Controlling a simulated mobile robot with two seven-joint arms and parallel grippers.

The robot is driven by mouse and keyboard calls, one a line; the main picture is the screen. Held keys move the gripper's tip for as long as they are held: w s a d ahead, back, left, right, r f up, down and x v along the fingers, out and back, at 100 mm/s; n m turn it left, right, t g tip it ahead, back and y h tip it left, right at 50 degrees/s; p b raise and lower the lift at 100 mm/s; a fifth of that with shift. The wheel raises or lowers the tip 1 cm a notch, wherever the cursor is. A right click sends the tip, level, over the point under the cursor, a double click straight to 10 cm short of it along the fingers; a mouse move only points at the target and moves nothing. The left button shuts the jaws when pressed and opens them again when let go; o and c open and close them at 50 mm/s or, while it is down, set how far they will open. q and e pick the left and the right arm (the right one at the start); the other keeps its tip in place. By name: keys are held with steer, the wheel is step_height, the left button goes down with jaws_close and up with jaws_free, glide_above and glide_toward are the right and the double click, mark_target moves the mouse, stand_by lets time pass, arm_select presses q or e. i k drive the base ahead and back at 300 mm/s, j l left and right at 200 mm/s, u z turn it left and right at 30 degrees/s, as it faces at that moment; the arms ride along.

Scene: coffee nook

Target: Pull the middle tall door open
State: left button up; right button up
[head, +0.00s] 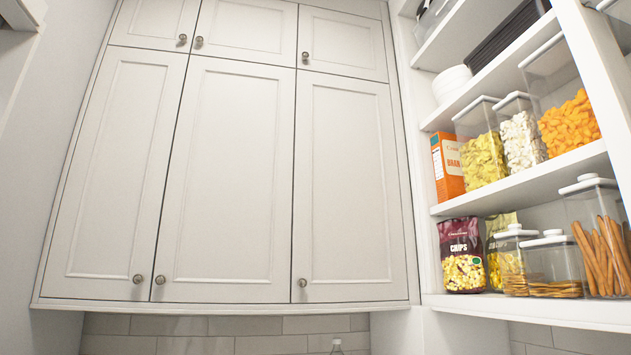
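The middle tall door (232,180) is a pale panelled door in the head view, between the left tall door (122,170) and the right tall door (345,185). It looks shut, flush with its neighbours. A round metal knob (160,280) sits at its lower left corner. Another knob (137,279) is close beside it, on the left door's lower right corner. The right door has its own knob (302,283) at its lower left. Neither of my grippers is in view.
Three small doors (245,30) with knobs run above the tall ones. Open shelves (530,184) on the right hold food containers, a chips bag (462,255) and an orange box (447,168). A grey wall (62,120) is on the left. The space before the doors looks clear.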

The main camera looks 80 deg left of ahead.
mark_target(225, 234)
steer(key=u, duration=3.15)
